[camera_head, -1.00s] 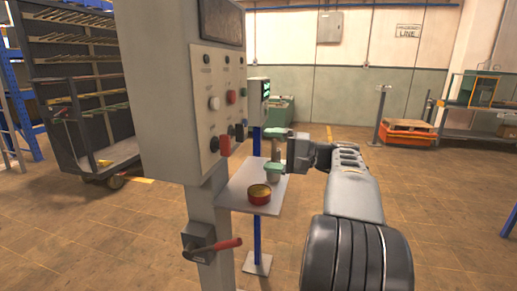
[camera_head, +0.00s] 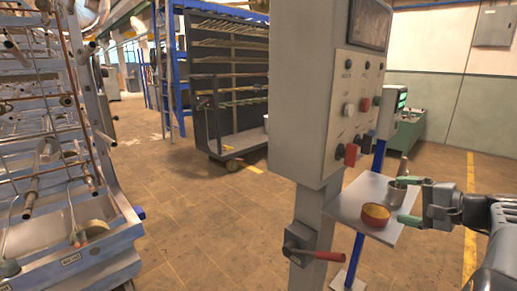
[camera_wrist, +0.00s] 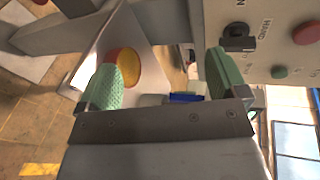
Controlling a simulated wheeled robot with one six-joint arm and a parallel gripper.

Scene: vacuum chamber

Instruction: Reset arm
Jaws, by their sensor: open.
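My gripper (camera_head: 404,199) is at the right of the head view, with its green-padded fingers apart. It is beside the small shelf (camera_head: 352,200) of the grey control panel. A small grey cup-like object (camera_head: 397,192) appears near the fingers in the head view; I cannot tell whether it is between them or behind them. In the wrist view my gripper (camera_wrist: 163,75) shows both green pads wide apart, with nothing clearly held. A red tin with a yellow top (camera_head: 375,214) sits on the shelf; it also shows beyond the fingers in the wrist view (camera_wrist: 126,68).
The control panel (camera_head: 312,120) stands close, with buttons and a red-handled lever (camera_head: 318,255) below. A metal rack with rods (camera_head: 70,235) stands at the left. A dark shelf cart (camera_head: 235,120) is behind. Brown floor (camera_head: 200,220) is open between them.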

